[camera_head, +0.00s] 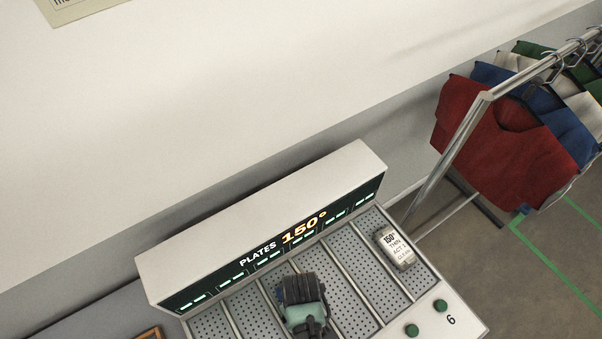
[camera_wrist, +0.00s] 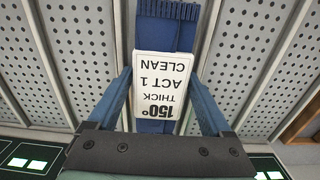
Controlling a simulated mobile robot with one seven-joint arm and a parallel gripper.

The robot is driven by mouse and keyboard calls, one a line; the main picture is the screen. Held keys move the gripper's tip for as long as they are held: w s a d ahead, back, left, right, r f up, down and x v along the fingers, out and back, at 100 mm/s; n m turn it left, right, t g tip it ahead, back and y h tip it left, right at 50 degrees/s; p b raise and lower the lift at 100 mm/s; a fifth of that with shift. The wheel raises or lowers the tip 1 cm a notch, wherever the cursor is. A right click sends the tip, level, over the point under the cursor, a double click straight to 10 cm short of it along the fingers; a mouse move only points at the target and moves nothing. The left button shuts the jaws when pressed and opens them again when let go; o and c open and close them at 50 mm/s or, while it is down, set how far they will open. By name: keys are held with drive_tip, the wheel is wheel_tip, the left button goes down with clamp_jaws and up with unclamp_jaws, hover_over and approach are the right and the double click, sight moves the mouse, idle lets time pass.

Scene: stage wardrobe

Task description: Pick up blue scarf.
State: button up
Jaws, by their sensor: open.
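In the wrist view the blue scarf (camera_wrist: 170,33) lies folded in a narrow strip on a perforated plate. A white label (camera_wrist: 160,82) on it reads 150°, thick, act 1, clean, upside down in this view. My gripper (camera_wrist: 164,76) is open, with one blue finger on each side of the labelled part. I cannot tell whether the fingers touch the cloth. In the head view my wrist covers the middle of the plate machine, and the scarf is hidden under it.
The plate machine (camera_head: 262,228) reads "PLATES 150°". A metal rack (camera_head: 447,160) with red, blue, white and green garments stands at the right. A wall is behind.

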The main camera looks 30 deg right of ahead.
drive_tip(key=c, duration=1.2)
drive_tip(key=shift+r, duration=0.2)
